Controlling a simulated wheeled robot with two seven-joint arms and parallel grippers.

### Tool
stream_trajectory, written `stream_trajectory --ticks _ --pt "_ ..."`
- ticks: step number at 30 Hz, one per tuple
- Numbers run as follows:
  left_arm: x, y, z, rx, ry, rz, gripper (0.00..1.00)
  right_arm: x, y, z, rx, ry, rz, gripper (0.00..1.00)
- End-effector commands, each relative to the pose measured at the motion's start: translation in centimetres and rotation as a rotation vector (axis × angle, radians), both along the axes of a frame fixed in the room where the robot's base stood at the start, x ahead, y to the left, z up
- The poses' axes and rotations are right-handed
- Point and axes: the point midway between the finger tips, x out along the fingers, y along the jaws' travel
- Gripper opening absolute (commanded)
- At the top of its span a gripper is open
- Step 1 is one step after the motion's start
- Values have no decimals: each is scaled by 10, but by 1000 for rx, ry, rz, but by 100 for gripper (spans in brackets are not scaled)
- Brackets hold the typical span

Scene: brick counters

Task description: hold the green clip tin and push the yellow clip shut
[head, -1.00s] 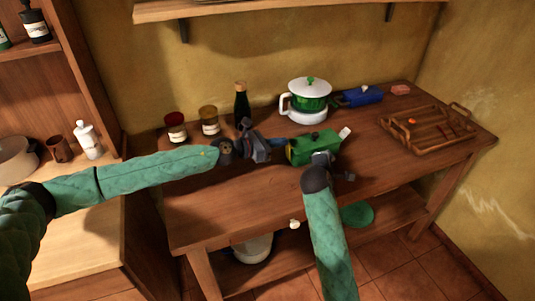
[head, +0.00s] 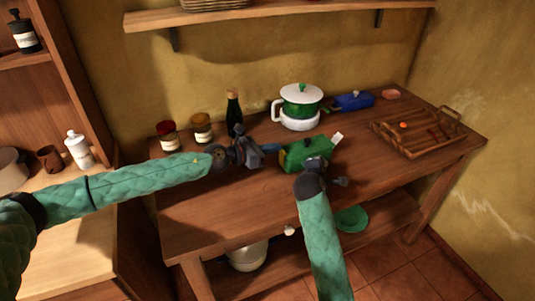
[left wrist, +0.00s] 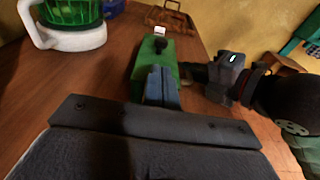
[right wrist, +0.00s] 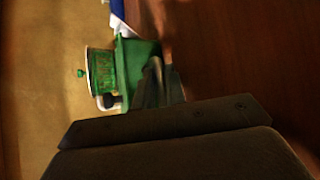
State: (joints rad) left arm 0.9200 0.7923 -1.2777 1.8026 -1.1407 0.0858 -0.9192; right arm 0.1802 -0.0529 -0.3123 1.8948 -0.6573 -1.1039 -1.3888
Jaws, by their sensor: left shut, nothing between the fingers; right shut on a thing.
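The green clip tin (head: 305,150) stands on the wooden table, with a white piece sticking out at its right end. My right gripper (head: 317,168) is shut on the tin from its front side. The tin also shows in the right wrist view (right wrist: 130,65), beside the right fingers (right wrist: 158,82). My left gripper (head: 270,149) is shut and empty, its fingertips at or close to the tin's left end. In the left wrist view the left fingers (left wrist: 161,86) cover part of the tin (left wrist: 142,68); I cannot tell if they touch. The yellow clip is not clearly visible now.
A white and green pot (head: 300,105) stands behind the tin. A dark bottle (head: 234,112) and two jars (head: 202,127) stand at the back left. A blue box (head: 353,101) lies at the back right, near a wooden tray (head: 418,133). The table front is clear.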

Motion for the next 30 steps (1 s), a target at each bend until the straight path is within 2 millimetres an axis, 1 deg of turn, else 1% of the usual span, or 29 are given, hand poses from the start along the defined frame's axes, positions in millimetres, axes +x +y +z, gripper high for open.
stream_trajectory --ticks 9,21,27,30 --pt "-18 29 -3 -1 2 0 0 0 0 -1 -1 1 0 0" --pt "-42 70 44 1 0 0 0 0 0 -1 -1 1 0 0" --pt "-51 85 61 0 0 0 0 0 0 -1 -1 1 0 0" --pt "-54 89 65 0 0 0 0 0 0 -1 -1 1 0 0"
